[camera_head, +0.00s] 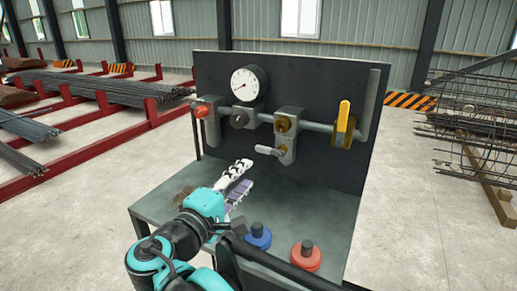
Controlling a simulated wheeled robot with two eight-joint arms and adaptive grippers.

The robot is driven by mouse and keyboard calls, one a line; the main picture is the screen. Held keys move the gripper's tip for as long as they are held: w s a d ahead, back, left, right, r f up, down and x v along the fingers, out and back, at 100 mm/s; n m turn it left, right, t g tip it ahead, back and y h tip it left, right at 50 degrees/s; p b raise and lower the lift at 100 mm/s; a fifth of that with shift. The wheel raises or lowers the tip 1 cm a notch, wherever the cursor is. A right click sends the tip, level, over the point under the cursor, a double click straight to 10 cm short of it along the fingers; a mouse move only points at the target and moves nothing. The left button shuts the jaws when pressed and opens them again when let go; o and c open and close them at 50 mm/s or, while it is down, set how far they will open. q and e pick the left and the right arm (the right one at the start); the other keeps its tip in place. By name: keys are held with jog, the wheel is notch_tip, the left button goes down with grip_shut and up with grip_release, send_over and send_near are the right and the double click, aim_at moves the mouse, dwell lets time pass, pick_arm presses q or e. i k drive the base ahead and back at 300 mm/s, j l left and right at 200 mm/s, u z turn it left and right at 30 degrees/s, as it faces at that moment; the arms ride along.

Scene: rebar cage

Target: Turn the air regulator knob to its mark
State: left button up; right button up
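A dark panel (320,85) carries a pipe with several fittings. A round white gauge (246,84) sits at its upper left, and a dark round knob (239,119) is below it. An orange-red knob (201,111) is on a grey block at the left. A brass knob (283,124) is on the middle block. I cannot tell for sure which is the regulator knob, and no mark is readable.
A white lever (266,150) is under the middle block, and a yellow handle (343,115) is at the right. Blue (258,237) and red (305,256) round pieces stand on the bench (325,215). A brown bristly thing (183,193) lies left of my gripper.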

aim_at(241, 118)
jog(key=k+j, duration=0.3)
jog(key=k, duration=0.15)
jog(key=k+j, duration=0.25)
jog(key=k, duration=0.2)
